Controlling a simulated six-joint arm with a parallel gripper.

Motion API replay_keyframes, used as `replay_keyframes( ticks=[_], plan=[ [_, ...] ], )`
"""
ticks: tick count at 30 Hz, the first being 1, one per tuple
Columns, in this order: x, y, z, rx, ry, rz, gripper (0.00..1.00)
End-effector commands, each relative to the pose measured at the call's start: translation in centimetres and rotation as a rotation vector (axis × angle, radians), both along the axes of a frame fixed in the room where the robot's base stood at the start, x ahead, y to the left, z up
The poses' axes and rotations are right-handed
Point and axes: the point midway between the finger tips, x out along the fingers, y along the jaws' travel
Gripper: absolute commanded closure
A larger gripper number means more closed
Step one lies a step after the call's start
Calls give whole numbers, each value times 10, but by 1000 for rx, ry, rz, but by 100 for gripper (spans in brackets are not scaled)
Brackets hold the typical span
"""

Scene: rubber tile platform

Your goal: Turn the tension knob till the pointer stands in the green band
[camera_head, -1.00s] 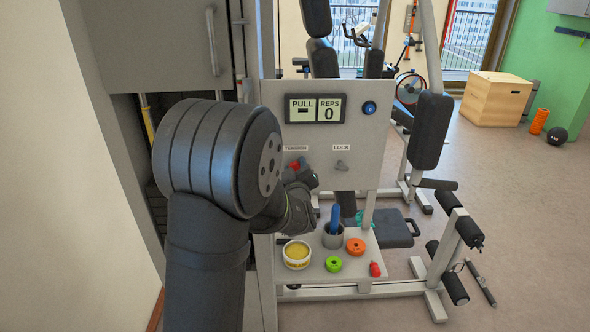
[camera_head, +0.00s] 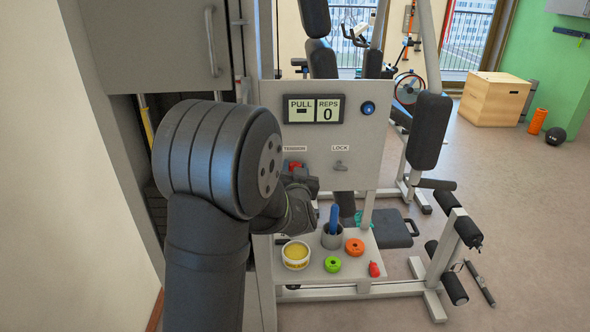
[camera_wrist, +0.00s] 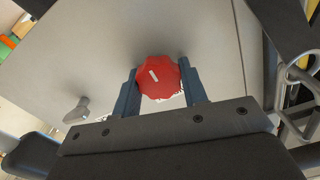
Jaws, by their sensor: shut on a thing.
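The red tension knob (camera_wrist: 160,80) sits on the grey panel (camera_wrist: 115,50) and shows a white pointer mark on its face in the wrist view. My gripper (camera_wrist: 160,90) is shut on the knob, one finger on each side. In the head view a small part of the knob (camera_head: 294,166) shows beside my wrist, below the TENSION label (camera_head: 294,149). The green band is not visible in either view; lettering by the knob is partly hidden by the knob and the gripper.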

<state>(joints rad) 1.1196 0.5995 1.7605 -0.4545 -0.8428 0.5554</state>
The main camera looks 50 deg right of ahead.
Motion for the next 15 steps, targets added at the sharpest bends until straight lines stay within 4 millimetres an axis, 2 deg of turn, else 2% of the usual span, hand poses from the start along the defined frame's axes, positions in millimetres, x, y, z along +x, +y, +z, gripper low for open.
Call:
replay_keyframes(
  ticks=[15],
  plan=[
    [-1, 0, -2, 82, -78, 0, 84]
  ],
)
